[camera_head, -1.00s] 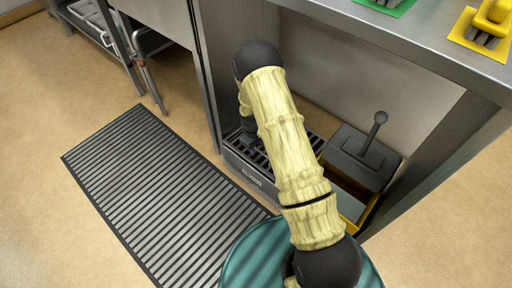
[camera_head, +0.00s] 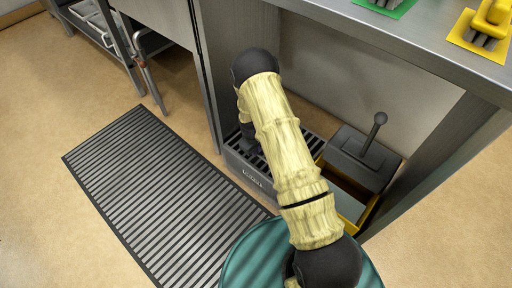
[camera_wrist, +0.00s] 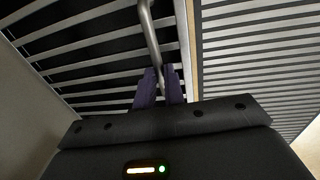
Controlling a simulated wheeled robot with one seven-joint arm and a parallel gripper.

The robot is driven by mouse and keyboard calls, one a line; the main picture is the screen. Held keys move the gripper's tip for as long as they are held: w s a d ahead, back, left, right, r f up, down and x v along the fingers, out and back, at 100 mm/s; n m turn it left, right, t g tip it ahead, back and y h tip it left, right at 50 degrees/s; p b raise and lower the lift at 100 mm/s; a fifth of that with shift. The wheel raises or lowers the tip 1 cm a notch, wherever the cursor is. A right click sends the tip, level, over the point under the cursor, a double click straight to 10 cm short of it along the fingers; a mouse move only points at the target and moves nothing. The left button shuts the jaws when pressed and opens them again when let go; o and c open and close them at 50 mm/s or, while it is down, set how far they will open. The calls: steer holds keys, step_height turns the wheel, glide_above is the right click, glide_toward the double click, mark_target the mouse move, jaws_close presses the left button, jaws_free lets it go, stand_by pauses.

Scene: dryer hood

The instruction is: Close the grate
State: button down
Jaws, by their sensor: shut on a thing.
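A dark slatted grate (camera_head: 312,146) tops a low grey box (camera_head: 248,172) under the counter, and my arm covers part of it. In the wrist view the grate (camera_wrist: 85,42) fills the upper left, with dark gaps between its slats. A thin metal handle bar (camera_wrist: 150,32) runs down from the top edge to my gripper. My gripper (camera_wrist: 159,74) has its two purple fingers shut on this bar. In the head view my gripper is mostly hidden behind my arm, so how far the grate is tilted is hard to tell.
A slatted floor mat (camera_head: 160,195) lies left of the box. A yellow-edged bin (camera_head: 350,207) with a grey handled lid (camera_head: 362,160) stands to the right. The counter (camera_head: 430,35) overhangs above, with a side panel (camera_head: 425,165) at right. Open floor lies at left.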

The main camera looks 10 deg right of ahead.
steer(key=shift+s+a+f, duration=0.2)
steer(key=shift+a+f, duration=0.05)
steer(key=c, duration=1.5)
jaws_free()
steer(key=shift+f, duration=0.1)
steer(key=shift+d, duration=0.1)
steer(key=shift+r, duration=0.3)
steer(key=r+p, duration=0.2)
steer(key=r, duration=0.3)
steer(key=a+r+p, duration=0.1)
steer(key=r+p, duration=0.1)
steer(key=r, duration=0.4)
steer(key=s+r+p, duration=0.1)
steer(key=r+p, duration=0.2)
steer(key=r, duration=0.2)
steer(key=shift+a+r, duration=0.35)
steer(key=shift+r, duration=0.05)
